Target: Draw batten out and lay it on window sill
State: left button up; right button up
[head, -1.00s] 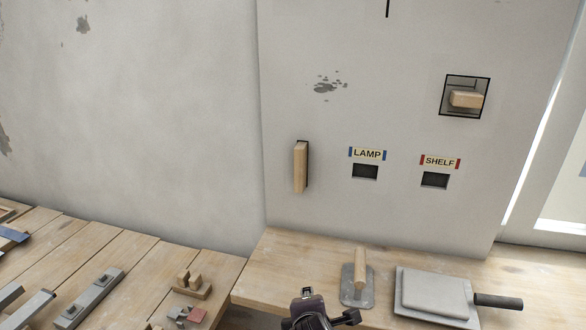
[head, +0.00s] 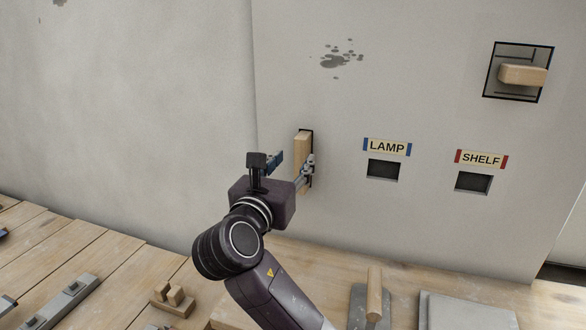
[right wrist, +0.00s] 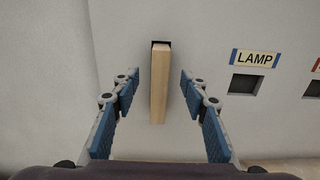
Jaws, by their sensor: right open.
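A pale wooden batten (head: 302,149) stands upright in a narrow dark slot in the grey wall and sticks out of it. It also shows in the right wrist view (right wrist: 159,90). My right gripper (head: 294,163) is open in front of the wall. In the right wrist view its fingers (right wrist: 160,80) stand on both sides of the batten with gaps left and right, not touching it. In the head view the gripper hides the batten's lower part. My left gripper is not in view. The window sill cannot be made out clearly at the right edge.
A second wooden piece (head: 522,75) juts from a black-framed opening at upper right. Dark slots sit under the LAMP label (head: 387,147) and SHELF label (head: 481,159). Below, a trowel (head: 374,295) and a grey slab (head: 468,312) lie on the wooden bench (head: 305,254).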

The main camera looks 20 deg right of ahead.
aim_at(299, 153)
jog(key=x, duration=0.3)
jog(key=shift+s+p, duration=0.1)
jog(key=shift+p, duration=0.2)
jog(key=x, duration=0.2)
jog(key=shift+w+d, duration=0.15)
jog(key=shift+w, duration=0.1)
jog(key=shift+w+d+f, duration=0.1)
jog(key=shift+w+d, duration=0.1)
jog(key=shift+w, duration=0.05)
jog(key=shift+w+d, duration=0.1)
jog(key=shift+w, duration=0.05)
grip_shut()
jog(key=c, duration=0.7)
grip_release()
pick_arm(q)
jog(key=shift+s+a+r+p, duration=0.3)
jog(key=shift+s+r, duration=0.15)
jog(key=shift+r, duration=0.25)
pick_arm(e)
grip_shut()
